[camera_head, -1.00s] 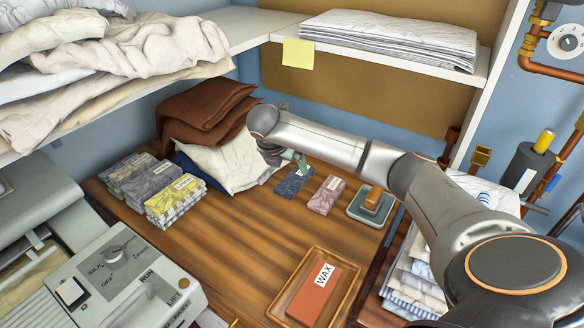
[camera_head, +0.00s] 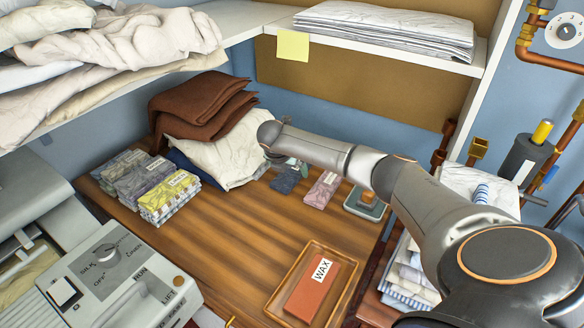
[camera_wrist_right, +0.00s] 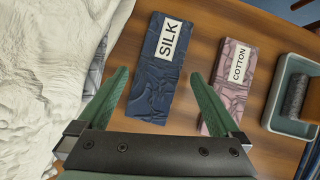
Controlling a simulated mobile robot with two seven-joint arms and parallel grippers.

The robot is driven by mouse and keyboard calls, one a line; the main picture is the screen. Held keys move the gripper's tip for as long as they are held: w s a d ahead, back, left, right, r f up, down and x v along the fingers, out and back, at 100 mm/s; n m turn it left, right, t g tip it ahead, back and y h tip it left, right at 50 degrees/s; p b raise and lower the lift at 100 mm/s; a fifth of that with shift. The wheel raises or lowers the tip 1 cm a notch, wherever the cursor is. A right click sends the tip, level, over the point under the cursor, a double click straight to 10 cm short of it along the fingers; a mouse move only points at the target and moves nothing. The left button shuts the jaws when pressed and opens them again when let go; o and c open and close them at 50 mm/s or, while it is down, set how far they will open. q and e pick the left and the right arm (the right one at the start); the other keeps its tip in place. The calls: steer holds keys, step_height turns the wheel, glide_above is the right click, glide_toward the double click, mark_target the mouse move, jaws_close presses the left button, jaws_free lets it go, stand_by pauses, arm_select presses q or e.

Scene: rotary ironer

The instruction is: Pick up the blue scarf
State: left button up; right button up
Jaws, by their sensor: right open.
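The blue scarf (camera_head: 286,180) is a dark blue folded cloth with a white SILK label. It lies flat on the wooden table, partly hidden by my right gripper in the head view. In the right wrist view the scarf (camera_wrist_right: 155,98) lies ahead, between the lines of the two green fingers. My right gripper (camera_head: 288,163) is open and empty, just above the scarf; it also shows in the right wrist view (camera_wrist_right: 160,74). I cannot tell the exact height of the fingertips. My left gripper is not in view.
A pink COTTON cloth (camera_wrist_right: 230,82) lies close right of the scarf, then a grey-green tray (camera_wrist_right: 292,100). A cream cloth heap (camera_wrist_right: 45,60) is close on the left. Stacked labelled cloths (camera_head: 150,185) stand farther left. A WAX tray (camera_head: 314,285) lies nearer; the table's middle is clear.

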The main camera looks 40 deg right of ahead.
steer(key=shift+x, duration=0.9)
steer(key=c, duration=1.1)
steer(key=shift+r, duration=0.1)
steer(key=shift+c, duration=0.2)
